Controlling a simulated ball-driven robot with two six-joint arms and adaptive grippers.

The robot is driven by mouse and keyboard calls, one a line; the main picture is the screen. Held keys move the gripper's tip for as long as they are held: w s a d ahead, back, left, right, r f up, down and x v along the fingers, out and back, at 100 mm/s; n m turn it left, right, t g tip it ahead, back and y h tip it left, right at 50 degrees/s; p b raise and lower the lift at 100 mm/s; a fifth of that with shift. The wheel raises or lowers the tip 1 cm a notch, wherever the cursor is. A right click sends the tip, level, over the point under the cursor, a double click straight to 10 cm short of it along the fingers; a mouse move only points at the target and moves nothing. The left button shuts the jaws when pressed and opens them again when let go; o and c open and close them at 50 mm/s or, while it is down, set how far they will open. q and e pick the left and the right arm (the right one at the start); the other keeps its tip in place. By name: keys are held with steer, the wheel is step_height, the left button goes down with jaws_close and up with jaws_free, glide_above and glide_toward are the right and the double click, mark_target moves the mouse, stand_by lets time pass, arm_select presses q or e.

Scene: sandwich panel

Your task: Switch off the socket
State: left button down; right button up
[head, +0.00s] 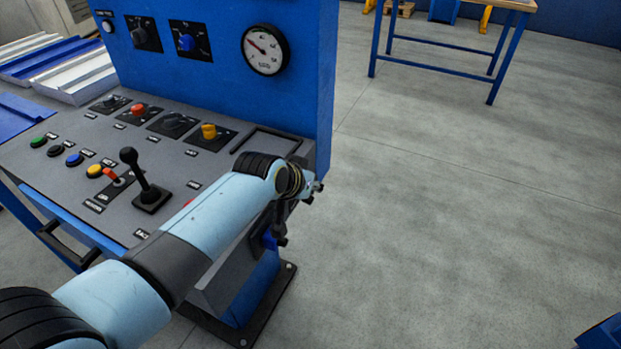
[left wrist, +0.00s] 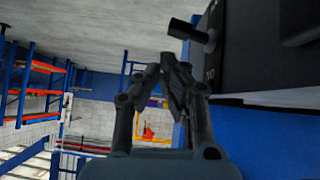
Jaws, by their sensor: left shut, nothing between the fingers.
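A small blue fitting (head: 269,239), perhaps the socket, shows on the right side of the console, partly hidden by my left arm and gripper. In the left wrist view a black handle (left wrist: 190,31) sticks out from a dark box with pale lettering, at the upper right; I cannot tell whether it is the socket's switch. My left gripper (left wrist: 175,66) is shut and empty. Its fingertips are just below and left of that handle, apparently apart from it. In the head view my left gripper hangs beside the console's right side, mostly dark and hard to make out. My right gripper is not in view.
The grey console top (head: 75,125) carries buttons, knobs and a black joystick (head: 150,190) close to my left arm. A blue upright panel (head: 225,70) with a gauge (head: 265,50) stands behind. Open floor (head: 450,200) lies to the right; a blue-legged table (head: 440,48) is farther back.

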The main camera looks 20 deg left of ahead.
arm_select(q)
steer(key=s+d+r+p, duration=0.2)
steer(key=s+r+p, duration=0.2)
steer(key=s+r, duration=0.3)
step_height(320, 180, up, 4)
steer(key=shift+f+p, duration=0.2)
steer(key=shift+p, duration=0.2)
